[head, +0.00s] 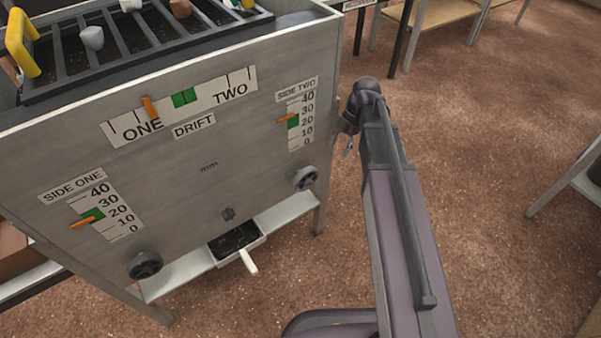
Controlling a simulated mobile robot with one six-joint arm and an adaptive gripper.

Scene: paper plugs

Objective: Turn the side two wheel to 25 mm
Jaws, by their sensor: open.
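The side two wheel (306,178) is a dark round handwheel low on the right of the grey machine front. Above it the SIDE TWO scale (302,117) runs from 0 to 40. Its orange pointer (287,119) lies at the green band, somewhere between 20 and 30; the exact value is too small to read. My gripper (347,146) is open and empty, beyond the machine's right edge, above and to the right of the wheel and apart from it. My arm partly hides the gripper.
The side one wheel (145,265) and SIDE ONE scale (105,208) are at left. The DRIFT scale's (215,93) orange pointer stands left of its green band. A black-filled tray (262,239) with a white handle sits below.

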